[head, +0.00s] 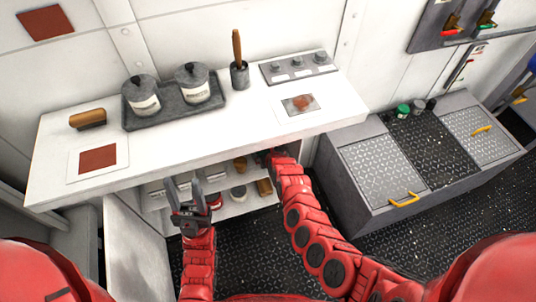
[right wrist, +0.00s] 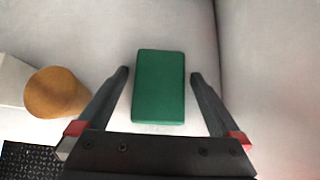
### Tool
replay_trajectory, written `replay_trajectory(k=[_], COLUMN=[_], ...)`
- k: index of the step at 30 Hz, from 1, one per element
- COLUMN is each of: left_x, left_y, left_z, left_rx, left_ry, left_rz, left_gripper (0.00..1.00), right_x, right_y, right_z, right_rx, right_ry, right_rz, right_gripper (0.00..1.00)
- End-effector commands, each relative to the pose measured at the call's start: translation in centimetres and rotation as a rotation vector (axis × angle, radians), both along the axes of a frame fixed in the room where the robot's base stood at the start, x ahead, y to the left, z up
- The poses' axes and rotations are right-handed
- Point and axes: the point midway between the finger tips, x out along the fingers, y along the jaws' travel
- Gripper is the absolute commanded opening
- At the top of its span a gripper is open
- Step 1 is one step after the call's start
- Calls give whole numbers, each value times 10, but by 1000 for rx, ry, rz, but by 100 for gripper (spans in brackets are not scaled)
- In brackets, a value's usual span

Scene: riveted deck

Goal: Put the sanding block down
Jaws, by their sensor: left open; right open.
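A green rectangular block (right wrist: 159,86), which appears to be the sanding block, lies on a pale surface in the right wrist view. My right gripper (right wrist: 160,75) is open, with one finger on each side of the block and a visible gap on both sides. In the head view my right gripper (head: 271,157) reaches under the front edge of the white counter (head: 220,143), at the shelf; the green block is hidden there. My left gripper (head: 185,189) is open and empty, fingers up, in front of the shelf.
A brown cylinder (right wrist: 57,92) stands left of the block. The lower shelf (head: 222,208) holds several small items. On the counter are a wooden-topped brush (head: 88,118), a dark tray (head: 175,117) with two canisters, and a switch panel (head: 298,67). A grey chest (head: 350,196) stands right.

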Motion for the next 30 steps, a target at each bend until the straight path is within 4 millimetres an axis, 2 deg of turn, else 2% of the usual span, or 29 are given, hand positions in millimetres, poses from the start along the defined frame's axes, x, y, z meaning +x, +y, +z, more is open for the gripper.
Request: replay_trajectory(k=[1,4,10,30], left_x=[0,0,0,0], left_y=[0,0,0,0], left_z=[7,8,18,16], left_rx=[0,0,0,0], left_ry=[0,0,0,0], left_rz=[0,0,0,0], left_gripper=[50,50,50,50], right_x=[0,-7,-22,-77], right_y=[-1,0,-9,-23], right_z=[6,7,25,77], right_rx=[0,3,5,3], right_ry=[0,3,1,0], right_rz=[0,-1,-10,2], right_gripper=[100,100,100,100])
